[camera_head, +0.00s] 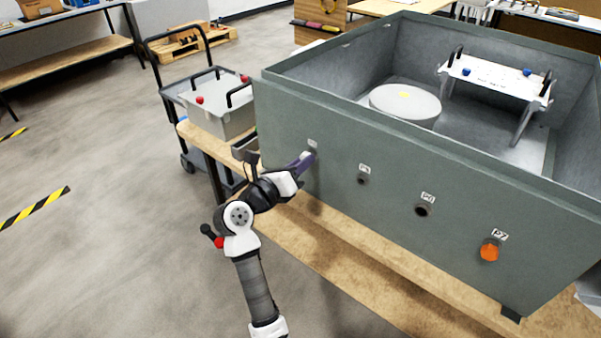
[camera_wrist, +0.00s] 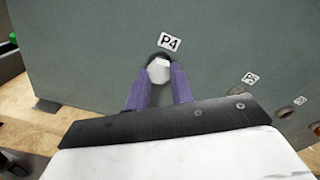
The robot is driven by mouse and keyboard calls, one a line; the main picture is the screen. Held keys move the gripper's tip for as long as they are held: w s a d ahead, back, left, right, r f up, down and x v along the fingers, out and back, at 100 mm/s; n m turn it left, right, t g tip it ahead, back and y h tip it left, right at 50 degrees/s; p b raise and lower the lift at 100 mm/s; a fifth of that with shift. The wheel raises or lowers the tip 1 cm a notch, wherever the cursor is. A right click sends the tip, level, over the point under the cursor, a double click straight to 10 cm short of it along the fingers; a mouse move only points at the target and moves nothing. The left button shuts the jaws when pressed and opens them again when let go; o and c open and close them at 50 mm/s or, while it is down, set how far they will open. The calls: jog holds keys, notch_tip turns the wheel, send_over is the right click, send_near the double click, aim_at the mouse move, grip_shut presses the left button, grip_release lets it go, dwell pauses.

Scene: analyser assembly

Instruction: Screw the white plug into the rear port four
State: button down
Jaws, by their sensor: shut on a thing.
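The white plug (camera_wrist: 158,70) is between the purple fingers of my gripper (camera_wrist: 160,84) in the wrist view. It sits at the port labelled P4 (camera_wrist: 170,41), against the grey-green wall of the large housing (camera_wrist: 90,45). The plug covers most of the port's dark opening, so how deep it is seated cannot be told. In the head view my gripper (camera_head: 304,160) reaches the housing wall at its leftmost port, and its fingers hide the plug there.
Along the same wall are port P5 (camera_head: 362,179), open port P6 (camera_head: 423,210) and port P7 with an orange plug (camera_head: 489,250). The housing stands on a wooden table (camera_head: 390,285). The floor at left is clear.

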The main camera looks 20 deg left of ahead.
jog(key=shift+a+m+b, duration=0.15)
jog(key=shift+m+b, duration=2.75)
jog(key=shift+m, duration=0.6)
jog(key=c, duration=1.3)
grip_release()
jog(key=shift+c, duration=0.2)
